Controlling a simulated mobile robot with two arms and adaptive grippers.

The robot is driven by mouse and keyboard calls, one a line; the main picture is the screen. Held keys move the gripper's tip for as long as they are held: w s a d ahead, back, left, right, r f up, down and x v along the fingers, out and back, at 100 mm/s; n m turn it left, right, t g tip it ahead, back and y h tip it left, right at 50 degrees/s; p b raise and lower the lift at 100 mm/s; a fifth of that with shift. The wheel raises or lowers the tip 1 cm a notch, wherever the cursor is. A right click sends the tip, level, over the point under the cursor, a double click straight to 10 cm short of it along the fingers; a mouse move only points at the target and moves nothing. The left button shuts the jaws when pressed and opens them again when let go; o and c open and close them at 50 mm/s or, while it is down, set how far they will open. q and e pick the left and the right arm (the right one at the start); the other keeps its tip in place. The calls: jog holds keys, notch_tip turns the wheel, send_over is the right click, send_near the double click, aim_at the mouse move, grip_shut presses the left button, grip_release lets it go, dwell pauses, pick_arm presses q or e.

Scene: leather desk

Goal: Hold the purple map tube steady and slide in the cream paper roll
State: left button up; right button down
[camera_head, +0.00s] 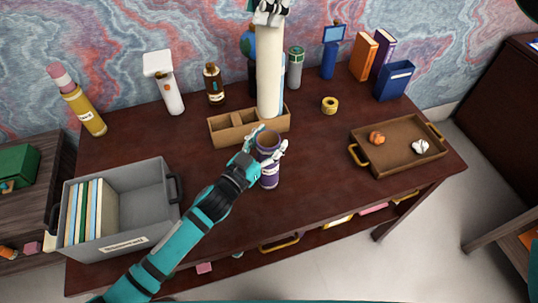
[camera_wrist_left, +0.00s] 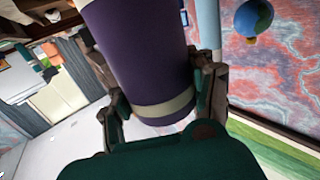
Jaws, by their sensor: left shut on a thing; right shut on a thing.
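The purple map tube (camera_head: 269,181) stands upright on the desk, its open brown mouth facing up. My left gripper (camera_head: 267,149) is shut around its upper part. In the left wrist view the tube (camera_wrist_left: 145,50), with a pale band, fills the space between the fingers of my left gripper (camera_wrist_left: 163,108). The cream paper roll (camera_head: 270,70) hangs upright, held at its top by my right gripper (camera_head: 270,14) at the top edge of the head view. The roll's lower end appears above and behind the tube's mouth, apart from it.
A wooden divided box (camera_head: 226,134) is behind the tube. A grey bin (camera_head: 145,195) with folders stands at left. A brown tray (camera_head: 372,132) with two small items is at right. Bottles and a scanner (camera_head: 163,82) line the back. The front desk area right of the tube is clear.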

notch_tip(320, 180, down, 29)
jog(key=m+t, duration=0.1)
jog(key=m, duration=0.5)
jog(key=shift+w+a+t+y, duration=0.2)
jog(key=shift+w+t+y, duration=0.2)
jog(key=shift+w, duration=0.05)
jog(key=shift+f, duration=0.1)
jog(key=c, duration=0.7)
grip_release()
jog(key=shift+c, duration=0.2)
jog(key=v, duration=1.2)
pick_arm(q)
jog(key=o, duration=1.3)
jog(key=shift+c, duration=0.2)
